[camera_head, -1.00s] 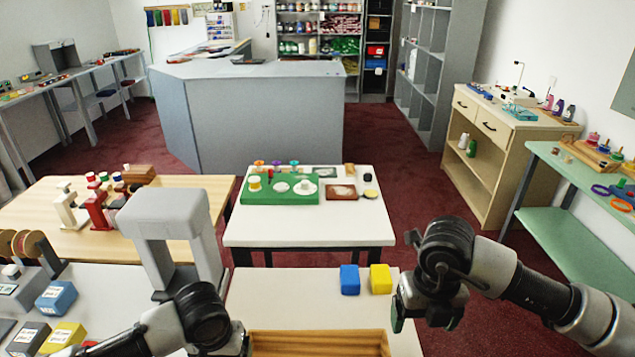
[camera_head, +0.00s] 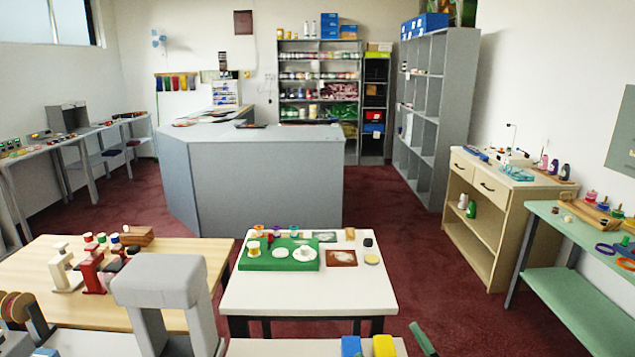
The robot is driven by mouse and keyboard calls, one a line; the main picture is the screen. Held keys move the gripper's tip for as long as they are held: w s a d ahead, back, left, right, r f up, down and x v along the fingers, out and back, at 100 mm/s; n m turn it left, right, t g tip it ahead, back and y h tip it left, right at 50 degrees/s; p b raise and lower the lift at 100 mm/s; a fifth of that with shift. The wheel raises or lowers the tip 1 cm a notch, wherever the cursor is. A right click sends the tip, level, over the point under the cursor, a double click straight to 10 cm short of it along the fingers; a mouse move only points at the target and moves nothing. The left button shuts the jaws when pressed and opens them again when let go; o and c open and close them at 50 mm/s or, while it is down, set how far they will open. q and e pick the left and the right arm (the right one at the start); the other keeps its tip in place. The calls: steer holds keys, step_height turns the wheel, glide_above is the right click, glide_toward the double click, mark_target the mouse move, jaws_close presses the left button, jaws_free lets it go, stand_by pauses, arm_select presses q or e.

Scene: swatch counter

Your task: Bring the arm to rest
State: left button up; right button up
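Only a dark green tip of my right gripper (camera_head: 423,338) shows at the bottom edge, just right of a yellow block (camera_head: 384,346). The rest of that gripper and its arm are below the view, so its opening is hidden. My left gripper and arm are out of view. A blue block (camera_head: 351,346) stands beside the yellow block on the near counter (camera_head: 285,348), both cut by the bottom edge.
A grey arch-shaped stand (camera_head: 160,282) rises at the near left. A white table (camera_head: 310,292) ahead carries a green tray (camera_head: 250,263). A wooden table (camera_head: 200,255) stands left, a green table (camera_head: 580,300) right. Red floor lies open beyond.

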steer(key=s+d+f+m+g+h, duration=0.2)
steer(key=d+f+m+g+h, duration=0.2)
steer(key=d+f+m+h, duration=0.45)
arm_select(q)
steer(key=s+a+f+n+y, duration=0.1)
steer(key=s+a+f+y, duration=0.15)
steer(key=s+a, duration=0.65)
arm_select(e)
steer(key=s+d+f+g, duration=0.2)
steer(key=s+f+g, duration=1.1)
steer(key=s+f, duration=0.45)
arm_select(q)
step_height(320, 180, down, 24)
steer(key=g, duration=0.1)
arm_select(e)
step_height(320, 180, down, 24)
steer(key=s+g, duration=0.1)
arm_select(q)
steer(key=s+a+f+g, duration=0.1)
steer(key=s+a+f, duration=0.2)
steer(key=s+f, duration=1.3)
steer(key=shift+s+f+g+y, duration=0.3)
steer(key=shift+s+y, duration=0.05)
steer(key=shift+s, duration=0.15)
arm_select(e)
steer(key=s+d+f+g, duration=0.1)
steer(key=s+d+f, duration=0.1)
steer(key=s+f, duration=1.4)
steer(key=shift+s+d+n+y, duration=0.25)
steer(key=shift+n+y, duration=0.1)
